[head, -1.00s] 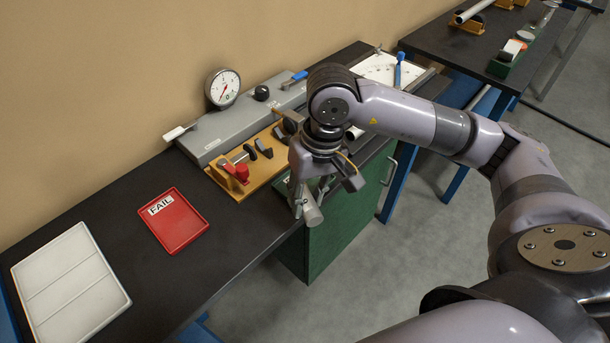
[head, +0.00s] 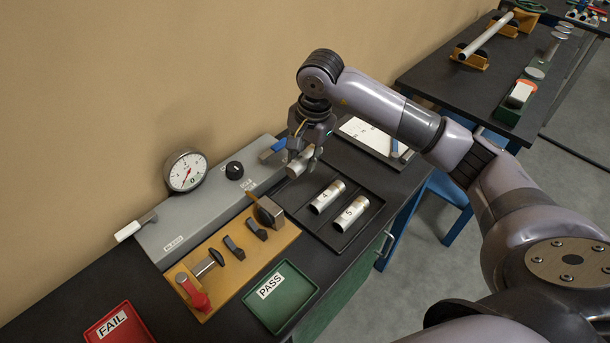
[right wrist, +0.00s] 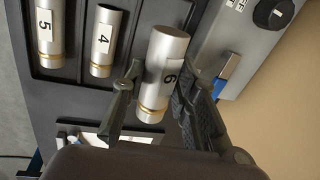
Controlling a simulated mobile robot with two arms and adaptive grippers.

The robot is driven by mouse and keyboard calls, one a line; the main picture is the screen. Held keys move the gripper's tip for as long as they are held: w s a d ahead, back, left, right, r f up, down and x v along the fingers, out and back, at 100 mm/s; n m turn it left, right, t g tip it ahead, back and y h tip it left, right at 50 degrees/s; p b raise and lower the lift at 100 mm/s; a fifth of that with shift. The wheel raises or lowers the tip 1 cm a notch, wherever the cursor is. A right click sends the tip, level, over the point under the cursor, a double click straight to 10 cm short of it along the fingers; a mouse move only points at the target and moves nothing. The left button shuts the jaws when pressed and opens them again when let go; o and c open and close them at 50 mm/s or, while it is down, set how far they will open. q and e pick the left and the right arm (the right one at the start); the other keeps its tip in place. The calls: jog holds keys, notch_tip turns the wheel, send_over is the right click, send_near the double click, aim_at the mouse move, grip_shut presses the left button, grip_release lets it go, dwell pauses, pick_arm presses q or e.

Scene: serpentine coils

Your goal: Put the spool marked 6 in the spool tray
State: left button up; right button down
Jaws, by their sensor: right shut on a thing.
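The spool tray (head: 318,233) is black and holds spool 4 (head: 327,197) and spool 5 (head: 351,214) side by side. Spool 6 is held at the tray's far-left end, beside spool 4; I cannot tell whether it touches the tray floor. My left gripper is out of view.
A grey gauge unit (head: 185,235) with a dial (head: 186,171) and a wooden fixture (head: 235,262) stand left of the tray. A green PASS tray (head: 281,297) and red FAIL tray (head: 120,326) lie in front. A white board (head: 370,137) lies behind the spool tray.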

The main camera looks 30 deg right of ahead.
aim_at(307, 153)
jog(key=shift+w+d+r+m, duration=0.1)
jog(key=shift+w+d+m, duration=0.2)
jog(key=shift+m, duration=0.2)
jog(key=shift+w, duration=0.15)
jog(key=shift+d+f+b, duration=0.15)
jog(key=shift+f+b, duration=0.2)
jog(key=shift+f, duration=0.4)
jog(key=shift+f+b, duration=0.4)
jog(key=shift+f, duration=0.75)
jog(key=shift+f+b, duration=0.4)
jog(key=shift+f, duration=0.15)
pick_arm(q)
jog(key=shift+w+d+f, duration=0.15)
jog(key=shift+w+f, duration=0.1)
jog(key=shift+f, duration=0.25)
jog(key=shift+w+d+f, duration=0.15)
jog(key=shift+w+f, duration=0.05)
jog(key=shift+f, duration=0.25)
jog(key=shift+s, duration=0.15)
